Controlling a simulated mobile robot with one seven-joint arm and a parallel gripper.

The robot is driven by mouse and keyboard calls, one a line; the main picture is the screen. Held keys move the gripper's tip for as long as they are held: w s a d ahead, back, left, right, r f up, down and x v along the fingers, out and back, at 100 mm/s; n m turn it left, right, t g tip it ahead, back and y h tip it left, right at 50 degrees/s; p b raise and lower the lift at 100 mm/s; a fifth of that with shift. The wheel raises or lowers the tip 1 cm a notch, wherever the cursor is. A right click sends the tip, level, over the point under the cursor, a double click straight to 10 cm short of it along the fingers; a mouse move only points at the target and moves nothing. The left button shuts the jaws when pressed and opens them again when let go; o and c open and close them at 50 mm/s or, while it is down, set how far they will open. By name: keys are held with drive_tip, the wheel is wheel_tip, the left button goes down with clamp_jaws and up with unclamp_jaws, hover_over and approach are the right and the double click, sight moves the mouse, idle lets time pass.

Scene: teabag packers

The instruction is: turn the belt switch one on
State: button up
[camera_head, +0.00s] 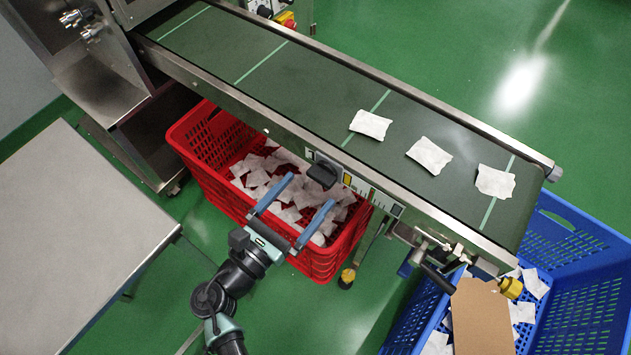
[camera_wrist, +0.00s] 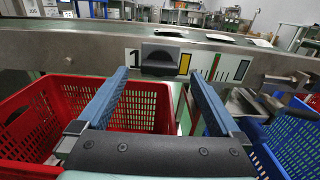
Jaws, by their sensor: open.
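The belt switch one is a dark knob (camera_head: 322,170) on the side rail of the conveyor, on a pale label strip. In the wrist view the knob (camera_wrist: 160,58) sits right beside a "1" mark, with a yellow mark to its right; its grip bar looks level. My gripper (camera_head: 309,191) is open, with two blue fingers pointing at the rail. In the wrist view the fingers of my gripper (camera_wrist: 160,82) stand apart, and the knob shows between their tips, a little beyond them. The fingers appear clear of the knob. The conveyor belt (camera_head: 300,90) is green.
A red crate (camera_head: 205,187) with several white teabags stands under the conveyor, below my gripper. A blue crate (camera_head: 590,305) stands at the belt's right end, with a brown tag (camera_head: 482,318) in front. Three teabags lie on the belt. A grey table (camera_head: 75,240) is at left.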

sight(317, 180)
drive_tip(key=shift+b+x, duration=0.3)
drive_tip(key=shift+x, duration=1.75)
drive_tip(key=c, duration=1.4)
